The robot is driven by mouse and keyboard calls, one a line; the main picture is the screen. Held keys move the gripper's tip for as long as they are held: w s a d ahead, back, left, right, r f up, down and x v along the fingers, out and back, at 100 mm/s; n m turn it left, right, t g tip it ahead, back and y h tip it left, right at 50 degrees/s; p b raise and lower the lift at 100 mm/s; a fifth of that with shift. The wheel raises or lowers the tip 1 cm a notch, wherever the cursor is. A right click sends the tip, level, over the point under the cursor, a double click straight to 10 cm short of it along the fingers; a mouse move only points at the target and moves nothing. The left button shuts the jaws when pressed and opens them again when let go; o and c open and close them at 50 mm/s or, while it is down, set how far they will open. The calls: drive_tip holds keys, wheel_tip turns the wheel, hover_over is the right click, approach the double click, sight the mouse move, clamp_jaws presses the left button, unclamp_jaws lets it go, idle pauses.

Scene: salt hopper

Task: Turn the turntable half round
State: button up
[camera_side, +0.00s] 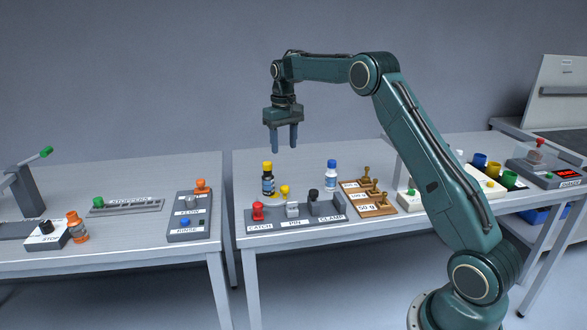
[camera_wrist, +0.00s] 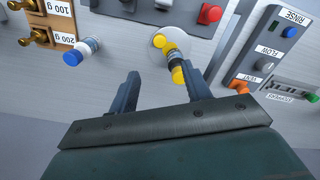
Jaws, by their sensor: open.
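The turntable looks like a pale, low disc (camera_wrist: 156,66) in the wrist view, close in colour to the table. A yellow knob (camera_side: 284,190) stands on it; it also shows in the wrist view (camera_wrist: 159,41). A dark bottle with a yellow cap (camera_side: 267,181) stands on the disc beside the knob; it also shows in the wrist view (camera_wrist: 177,68). My gripper (camera_side: 284,152) is open and empty, pointing down, above the table and apart from the knob and bottle. Its two fingers also show in the wrist view (camera_wrist: 159,72). Much of the disc is hard to make out in the side view.
A grey panel with CATCH, PIN and CLAMP (camera_side: 293,211) lies in front of the turntable. A white bottle with a blue cap (camera_side: 331,176) stands to the right. A FLOW and RINSE panel (camera_side: 187,224) is on the left table.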

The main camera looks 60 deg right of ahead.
sight(285, 186)
drive_tip(key=shift+f, duration=0.1)
drive_tip(key=shift+f, duration=6.8)
drive_tip(key=shift+c, duration=0.3)
drive_tip(key=c, duration=0.9)
drive_tip(key=shift+w+d+n, duration=0.1)
drive_tip(key=shift+d+n, duration=0.2)
drive_tip(key=shift+n, duration=0.3)
drive_tip(key=shift+w+d+n, duration=0.1)
drive_tip(key=shift+d+n, duration=0.25)
drive_tip(key=shift+n, duration=0.85)
drive_tip(key=shift+w+d+n, duration=0.2)
drive_tip(key=shift+d+n, duration=0.1)
drive_tip(key=shift+n, duration=0.65)
drive_tip(key=shift+w+d+n, duration=0.2)
drive_tip(key=shift+d+n, duration=0.05)
drive_tip(key=shift+n, duration=0.7)
